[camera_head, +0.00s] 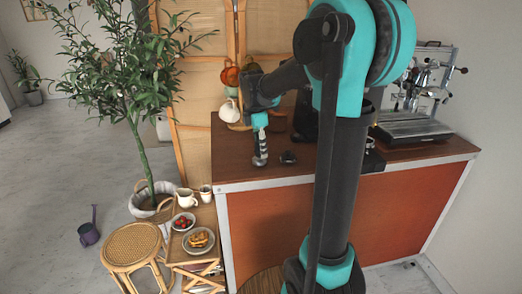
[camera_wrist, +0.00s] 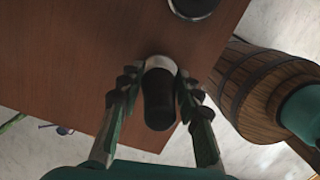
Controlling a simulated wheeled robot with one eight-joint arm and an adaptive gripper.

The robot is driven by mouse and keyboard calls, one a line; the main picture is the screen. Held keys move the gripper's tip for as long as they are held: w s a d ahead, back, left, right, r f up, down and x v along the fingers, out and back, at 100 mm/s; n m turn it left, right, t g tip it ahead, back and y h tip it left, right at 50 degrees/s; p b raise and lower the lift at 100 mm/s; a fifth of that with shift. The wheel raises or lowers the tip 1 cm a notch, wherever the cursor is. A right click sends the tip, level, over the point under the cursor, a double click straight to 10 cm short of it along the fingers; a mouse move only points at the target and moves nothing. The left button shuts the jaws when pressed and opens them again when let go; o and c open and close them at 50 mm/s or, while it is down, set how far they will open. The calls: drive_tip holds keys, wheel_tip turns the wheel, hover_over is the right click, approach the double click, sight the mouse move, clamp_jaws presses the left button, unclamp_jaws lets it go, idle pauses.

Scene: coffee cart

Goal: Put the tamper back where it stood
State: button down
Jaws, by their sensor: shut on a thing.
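The tamper (camera_head: 260,158) has a dark handle and a silver metal base. It is upright at the left front part of the counter in the head view. I cannot tell whether its base touches the wood. My gripper (camera_head: 261,130) points down over it and is shut on its handle. In the wrist view the tamper (camera_wrist: 159,98) sits between both fingers of my gripper (camera_wrist: 156,100), its black handle toward the camera and part of the silver base showing beyond.
A small dark round item (camera_head: 288,158) lies on the brown counter (camera_head: 235,172) just right of the tamper. A dark round thing with a pale rim (camera_wrist: 193,5) shows in the wrist view. Mugs (camera_head: 229,110) hang behind. The espresso machine (camera_head: 420,100) stands right.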

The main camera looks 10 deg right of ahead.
drive_tip(key=shift+f, duration=0.35)
drive_tip(key=shift+f, duration=0.1)
drive_tip(key=c, duration=1)
unclamp_jaws()
drive_tip(key=shift+c, duration=0.2)
drive_tip(key=r, duration=0.4)
drive_tip(key=a+r, duration=0.1)
drive_tip(key=r, duration=0.7)
drive_tip(key=shift+s+a+r, duration=0.1)
drive_tip(key=shift+s+a, duration=0.05)
drive_tip(key=shift+a, duration=0.1)
